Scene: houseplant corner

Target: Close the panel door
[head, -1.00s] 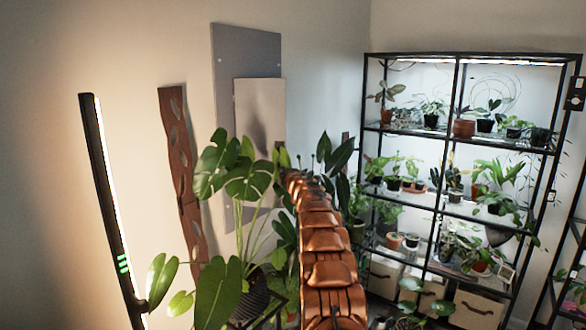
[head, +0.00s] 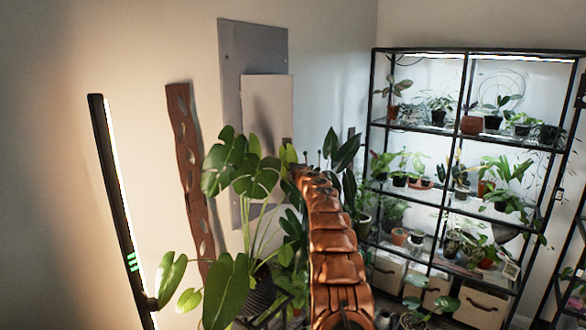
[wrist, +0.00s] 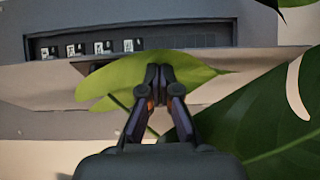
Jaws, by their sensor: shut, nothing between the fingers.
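The grey panel (head: 232,60) is mounted on the wall in the head view, with its paler door (head: 266,100) in front. In the wrist view a row of dark breaker switches (wrist: 100,47) shows in the panel's opening, above the edge of the door (wrist: 35,75), so the door stands partly open. My gripper (wrist: 159,72) is shut and empty, its tips close to the door edge. A green leaf (wrist: 110,82) lies between or beside the fingers and the door; whether the tips touch the door I cannot tell. In the head view my gripper is hidden.
A large monstera (head: 226,290) stands in front of the panel, its leaves around my arm. A big leaf (wrist: 265,120) fills the wrist view's right. A wooden strip (head: 190,170) and a lit bar (head: 115,200) stand left. A plant shelf (head: 465,130) stands right.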

